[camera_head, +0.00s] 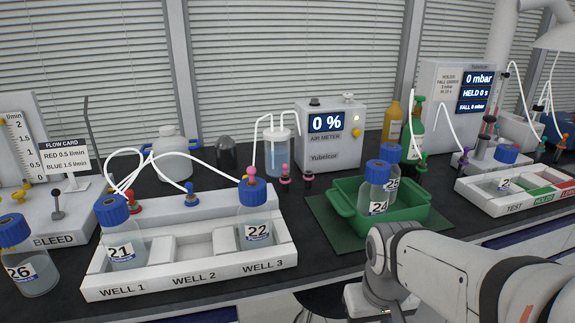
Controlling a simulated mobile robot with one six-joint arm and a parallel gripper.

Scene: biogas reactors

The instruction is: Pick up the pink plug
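A pink plug (251,173) sits at the top of the blue cap of bottle 22 (254,230), which stands in well 3 of the white rack. A white tube runs to it from the left. Another small pink piece (285,175) stands on the bench beside the clear cylinder, and a dark piece with some pink (308,180) is just right of it. I cannot tell which of these the task means. My arm reaches in from the lower right, in front of the green tray; my gripper's fingers do not show.
The white rack (190,282) also holds bottle 21 (122,245) in well 1; well 2 is empty. Another bottle 26 (30,270) stands at far left. White tubes arch over the rack. The air meter (330,150) stands behind.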

